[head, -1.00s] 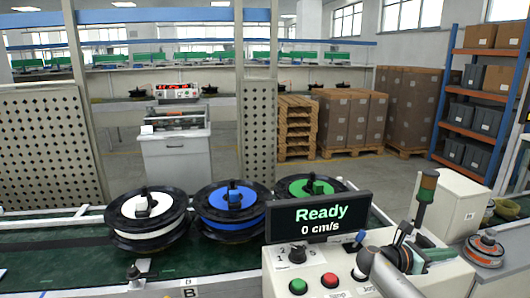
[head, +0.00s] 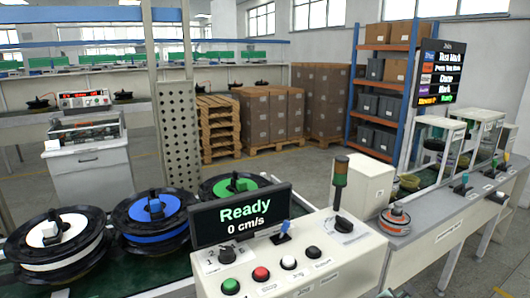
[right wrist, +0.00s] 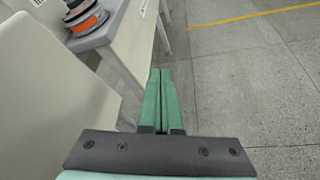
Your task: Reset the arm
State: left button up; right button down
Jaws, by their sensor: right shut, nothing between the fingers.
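My right gripper (right wrist: 158,100) shows in the right wrist view, its two green fingers together with nothing between them. It points over the grey floor, beside the leg of a table. My right gripper and arm are not clearly visible in the head view. My left gripper is in neither current view. The control panel (head: 350,262) in the head view has a display (head: 240,217) reading "Ready 0 cm/s", a knob, several push buttons and a blue-tipped lever (head: 281,233).
Spools with white (head: 57,229), blue (head: 154,207) and green (head: 234,184) centres stand left of the panel. An orange-banded spool (head: 395,218) sits on the right table (head: 425,236), also visible in the right wrist view (right wrist: 84,16). Floor right of the gripper is clear.

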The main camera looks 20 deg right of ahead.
jog(key=s+a+f+m+t+y, duration=0.1)
jog(key=s+a+f+m+y, duration=0.1)
jog(key=s+a+f+y, duration=0.55)
jog(key=s+a+f+m+t+y, duration=0.1)
jog(key=s+a+f+m+y, duration=0.3)
jog(key=a, duration=0.6)
jog(key=s+a+r+m+t+y, duration=0.1)
jog(key=s+a+r+m+y, duration=0.2)
jog(key=s+a, duration=0.7)
jog(key=a+m+t, duration=0.1)
jog(key=a+m, duration=0.5)
jog(key=a, duration=0.6)
jog(key=shift+f+m, duration=0.3)
